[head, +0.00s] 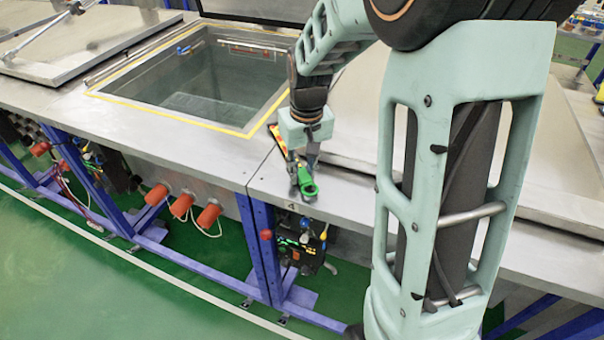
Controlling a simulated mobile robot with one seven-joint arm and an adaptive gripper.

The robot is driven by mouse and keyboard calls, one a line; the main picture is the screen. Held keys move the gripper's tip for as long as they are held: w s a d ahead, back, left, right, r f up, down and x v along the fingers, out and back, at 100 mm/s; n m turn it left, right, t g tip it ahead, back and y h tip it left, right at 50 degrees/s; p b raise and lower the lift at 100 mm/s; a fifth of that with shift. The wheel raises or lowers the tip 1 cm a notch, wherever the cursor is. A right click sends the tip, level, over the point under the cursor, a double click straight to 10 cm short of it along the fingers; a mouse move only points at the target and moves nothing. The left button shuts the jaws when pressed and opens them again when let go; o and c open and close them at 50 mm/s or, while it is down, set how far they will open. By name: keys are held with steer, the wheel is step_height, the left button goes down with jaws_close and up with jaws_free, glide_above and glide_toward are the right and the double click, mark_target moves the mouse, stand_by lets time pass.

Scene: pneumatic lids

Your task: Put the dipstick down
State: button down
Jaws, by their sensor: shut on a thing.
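My gripper (304,176) points down over the grey metal bench top, near its front edge. It is shut on the dipstick (308,187), whose green ring-shaped end shows just in front of the fingertips.
An open tank (200,85) with a yellow rim lies left of my gripper. A closed metal lid (350,110) lies behind and right, partly hidden by my arm. Another lid (85,40) is at the far left. Orange caps (181,206) and blue legs (257,240) are below the front edge.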

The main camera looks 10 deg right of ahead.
steer(key=shift+s+f, duration=0.1)
steer(key=shift+f, duration=0.35)
steer(key=c, duration=1.9)
jaws_free()
steer(key=shift+s, duration=0.1)
steer(key=shift+o, duration=0.9)
steer(key=shift+f+b, duration=0.2)
steer(key=shift+b, duration=0.1)
steer(key=shift+r+p, duration=0.4)
steer(key=shift+r, duration=0.1)
step_height(320, 180, up, 12)
steer(key=shift+s+r, duration=0.15)
steer(key=shift+s, duration=0.3)
